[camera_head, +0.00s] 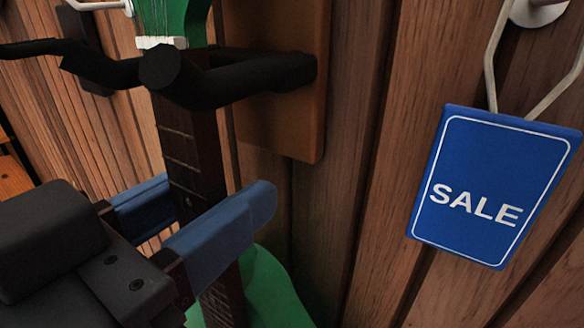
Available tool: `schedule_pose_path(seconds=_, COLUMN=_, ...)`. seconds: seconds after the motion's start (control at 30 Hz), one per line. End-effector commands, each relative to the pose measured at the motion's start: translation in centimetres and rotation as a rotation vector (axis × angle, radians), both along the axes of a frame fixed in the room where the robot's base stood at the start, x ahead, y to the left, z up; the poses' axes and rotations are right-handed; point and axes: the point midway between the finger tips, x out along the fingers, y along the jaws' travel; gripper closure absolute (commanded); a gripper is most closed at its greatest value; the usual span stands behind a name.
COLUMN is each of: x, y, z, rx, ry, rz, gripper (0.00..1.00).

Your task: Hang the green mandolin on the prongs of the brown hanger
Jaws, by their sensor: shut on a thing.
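The green mandolin is upright. Its green headstock (185,18) and white nut (161,42) show at the top, its dark fretted neck (190,150) runs down, and part of its green body (268,292) shows at the bottom. The brown hanger (285,95) is a wooden plate on the wall with black padded prongs (245,80). One prong crosses in front of the neck just below the nut; I cannot tell whether the headstock rests on the prongs. My gripper (216,192) is shut on the neck below the prongs, its blue fingers on either side.
A blue SALE sign (492,185) hangs on a metal wire at the right. Another dark hanger plate (88,50) with a white hook is at the upper left. The plank wall (345,200) is close behind the mandolin.

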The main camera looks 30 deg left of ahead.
Motion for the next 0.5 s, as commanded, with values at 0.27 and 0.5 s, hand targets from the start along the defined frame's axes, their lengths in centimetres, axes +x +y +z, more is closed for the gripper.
schedule_pose_path(seconds=0.27, x=-0.02, y=-0.01, z=0.17, rx=0.003, ry=-0.003, rz=0.001, gripper=1.00)
schedule_pose_path(seconds=0.5, x=-0.01, y=-0.02, z=-0.35, rx=0.002, ry=-0.003, rz=0.000, gripper=1.00)
